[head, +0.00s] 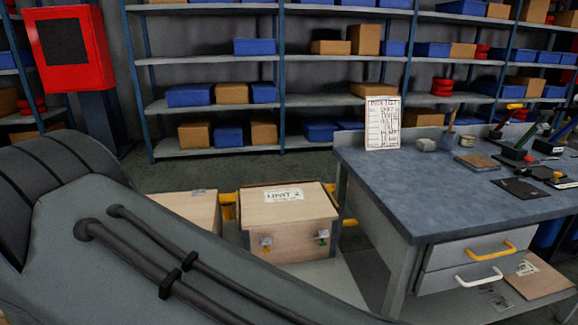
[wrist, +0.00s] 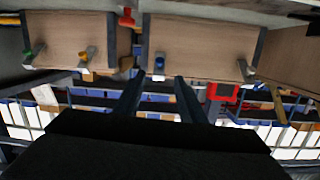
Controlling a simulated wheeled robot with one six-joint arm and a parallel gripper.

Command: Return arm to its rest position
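My arm (head: 150,240) fills the lower left of the head view as a large grey link with dark cables, and it hides part of the floor and boxes. My gripper is out of the head view. In the wrist view my gripper (wrist: 158,85) shows two dark fingers standing apart. I see nothing held between them. The wrist picture looks upside down, with wooden box fronts (wrist: 205,42) beyond the fingertips.
A grey workbench (head: 440,185) with tools, a paper sign (head: 382,123) and drawers stands at right. A latched wooden box (head: 288,222) sits left of it, beside another box (head: 190,207). Shelves (head: 205,106) line the back. A red cabinet (head: 66,48) is at upper left.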

